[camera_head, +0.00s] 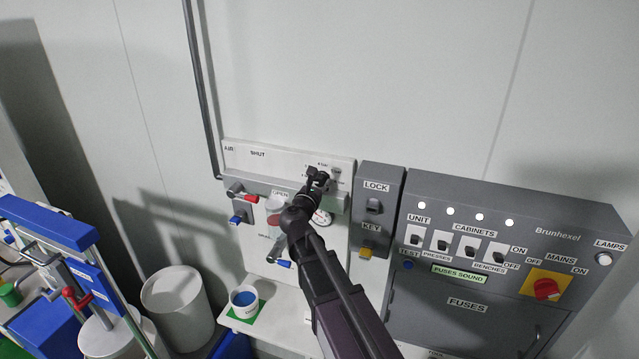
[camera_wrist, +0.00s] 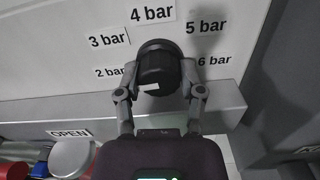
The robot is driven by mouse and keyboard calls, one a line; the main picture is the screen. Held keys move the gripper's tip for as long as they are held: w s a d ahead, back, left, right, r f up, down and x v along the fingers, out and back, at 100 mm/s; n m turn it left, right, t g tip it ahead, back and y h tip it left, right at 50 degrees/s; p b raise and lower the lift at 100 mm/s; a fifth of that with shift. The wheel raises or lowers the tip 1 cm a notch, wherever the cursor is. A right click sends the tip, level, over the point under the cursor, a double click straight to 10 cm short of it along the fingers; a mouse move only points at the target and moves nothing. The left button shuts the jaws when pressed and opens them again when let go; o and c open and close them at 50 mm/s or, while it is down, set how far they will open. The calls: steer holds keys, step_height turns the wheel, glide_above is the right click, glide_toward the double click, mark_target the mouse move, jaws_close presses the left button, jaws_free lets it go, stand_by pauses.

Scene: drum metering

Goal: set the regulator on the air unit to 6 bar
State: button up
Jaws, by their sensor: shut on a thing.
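The regulator knob (camera_wrist: 160,62) is black and round, with a small white mark on its lower front side. It sits on the white air unit panel (camera_head: 240,155), inside an arc of labels from 2 bar to 6 bar. The 6 bar label (camera_wrist: 214,61) is to the right of the knob, and 4 bar (camera_wrist: 152,14) is above it. My gripper (camera_wrist: 160,82) is shut on the knob, one finger on each side. It also shows in the head view (camera_head: 317,180), covering the knob. I cannot tell which label the mark points to.
A gauge (camera_head: 322,217) is partly hidden behind my arm. A red-handled valve (camera_head: 243,195) is left of it. The grey lock and key box (camera_head: 377,185) stands close on the right, beside the fuse cabinet (camera_head: 480,290). A blue-and-white cup (camera_head: 244,301) stands on the ledge below.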

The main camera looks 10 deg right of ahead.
steer(key=m, duration=0.5)
steer(key=shift+w+r, duration=0.1)
steer(key=m, duration=0.5)
steer(key=shift+a, duration=0.1)
steer(key=m, duration=0.5)
steer(key=shift+w+r, duration=0.1)
steer(key=m, duration=0.4)
steer(key=shift+m, duration=0.4)
steer(key=m, duration=0.4)
steer(key=shift+m, duration=0.3)
steer(key=m, duration=0.5)
steer(key=shift+r+m, duration=0.1)
steer(key=shift+m, duration=0.2)
steer(key=m, duration=0.4)
steer(key=shift+m, duration=2.5)
